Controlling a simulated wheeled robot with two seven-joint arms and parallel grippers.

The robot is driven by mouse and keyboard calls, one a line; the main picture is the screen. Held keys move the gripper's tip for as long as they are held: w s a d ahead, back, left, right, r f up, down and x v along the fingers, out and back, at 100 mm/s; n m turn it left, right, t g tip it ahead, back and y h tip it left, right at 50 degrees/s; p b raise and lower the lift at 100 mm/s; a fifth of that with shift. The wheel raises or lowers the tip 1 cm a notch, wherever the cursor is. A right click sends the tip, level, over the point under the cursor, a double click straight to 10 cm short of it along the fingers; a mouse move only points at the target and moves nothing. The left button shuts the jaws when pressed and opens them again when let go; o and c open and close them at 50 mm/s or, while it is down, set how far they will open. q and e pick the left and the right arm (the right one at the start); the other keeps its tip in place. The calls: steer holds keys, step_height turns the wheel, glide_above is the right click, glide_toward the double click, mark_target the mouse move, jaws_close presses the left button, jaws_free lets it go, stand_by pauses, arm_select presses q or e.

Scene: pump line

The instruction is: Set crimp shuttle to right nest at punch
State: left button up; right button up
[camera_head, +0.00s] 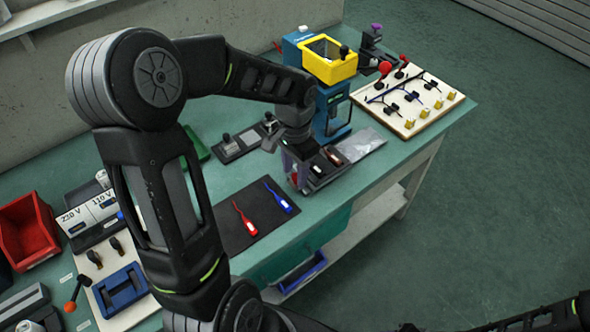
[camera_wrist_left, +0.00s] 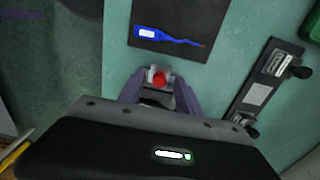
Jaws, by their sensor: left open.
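The blue punch press (camera_head: 331,110) stands near the back of the green table, with a yellow bin on its top. In front of it is a dark shuttle (camera_head: 327,166) with a white-topped piece and an orange-brown piece side by side. My left gripper (camera_head: 294,178) is open and points down at the shuttle's left end. In the left wrist view, a red knob (camera_wrist_left: 160,79) on a pale mount lies between the open fingertips of my gripper (camera_wrist_left: 160,92); I cannot tell whether they touch it. The nests are not clearly visible. My right gripper is out of view.
A black mat (camera_head: 243,228) with a red and a blue tool lies in front of the shuttle. A dark plate (camera_head: 240,144) with knobs is behind-left. A cable board (camera_head: 410,100) is at right. A red bin (camera_head: 28,232) stands at far left.

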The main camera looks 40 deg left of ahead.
arm_select(q)
steer(key=shift+f, duration=0.25)
jaws_close()
stand_by(0.3)
stand_by(0.9)
